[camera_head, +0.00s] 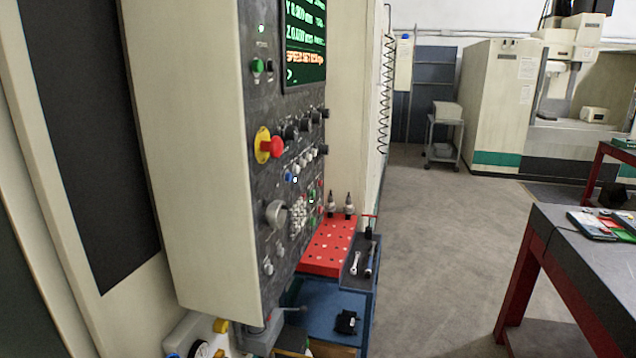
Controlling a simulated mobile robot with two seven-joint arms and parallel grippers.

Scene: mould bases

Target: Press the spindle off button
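The machine's control panel (255,190) is a dark grey slanted face on a cream housing, left of centre. It carries a large red mushroom button on a yellow ring (268,146). A small green button (257,66) sits near its top, beside a dark one. Lower right on the panel are small green buttons (311,195) and small red ones, close to a cluster of white keys (297,213). The labels are too small to read, so I cannot tell which button is spindle off. Neither gripper is recognisable in view.
A screen (305,42) with green and orange text tops the panel. A red perforated rack (328,246) with tool holders stands on a blue cart (330,308) beyond the panel. A red-legged table (570,240) stands at right. The floor (440,230) between is clear.

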